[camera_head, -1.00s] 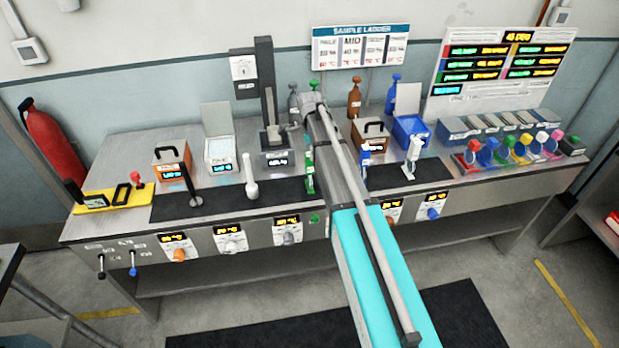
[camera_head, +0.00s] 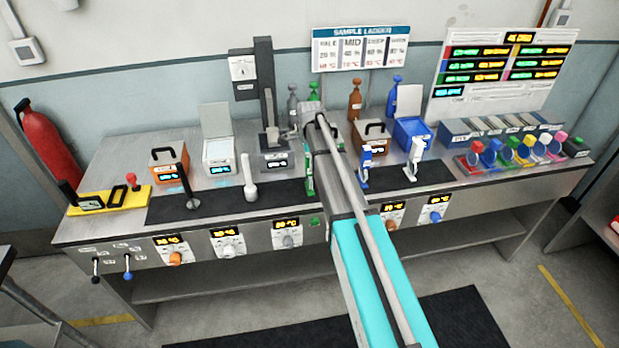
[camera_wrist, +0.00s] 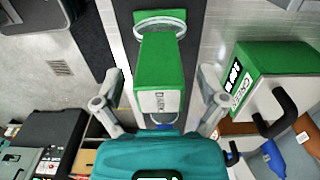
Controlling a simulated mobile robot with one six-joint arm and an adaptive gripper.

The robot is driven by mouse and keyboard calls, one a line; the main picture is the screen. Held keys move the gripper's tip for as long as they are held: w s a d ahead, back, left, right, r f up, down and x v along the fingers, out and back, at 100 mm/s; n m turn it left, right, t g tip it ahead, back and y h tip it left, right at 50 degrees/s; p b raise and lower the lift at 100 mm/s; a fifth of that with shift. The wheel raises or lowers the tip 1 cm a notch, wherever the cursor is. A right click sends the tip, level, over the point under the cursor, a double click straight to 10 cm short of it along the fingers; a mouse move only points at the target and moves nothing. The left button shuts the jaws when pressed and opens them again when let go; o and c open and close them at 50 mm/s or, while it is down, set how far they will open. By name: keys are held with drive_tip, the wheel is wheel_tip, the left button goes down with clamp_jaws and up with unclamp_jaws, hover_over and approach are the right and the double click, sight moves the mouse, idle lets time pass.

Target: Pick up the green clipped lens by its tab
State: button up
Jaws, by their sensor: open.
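A green upright piece (camera_wrist: 160,65) with a white label near its lower end lies between my fingers in the wrist view; I take it for the green clipped lens and its tab. A pale ring (camera_wrist: 160,16) shows at its far end. In the head view the green piece (camera_head: 309,178) stands on the dark mat, partly hidden by my arm. My gripper (camera_wrist: 160,88) is open, one finger on each side of it, with gaps visible. Contact is not seen. My gripper's fingers are hidden in the head view.
A green box with a black handle (camera_wrist: 265,85) stands close to my right finger in the wrist view. On the bench (camera_head: 120,165), a blue upright piece (camera_head: 364,170) and a white one (camera_head: 413,160) stand to the right, and a pale pestle-like piece (camera_head: 249,180) to the left.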

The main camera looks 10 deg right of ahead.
clamp_jaws()
idle(0.5)
drive_tip(key=shift+r, duration=0.1)
wheel_tip(320, 180, up, 3)
drive_tip(key=p, duration=0.3)
drive_tip(key=s+r+p, duration=0.9)
drive_tip(key=s+p, duration=0.1)
drive_tip(key=s, duration=0.4)
drive_tip(key=shift+a+r, duration=0.25)
drive_tip(key=shift+r, duration=0.15)
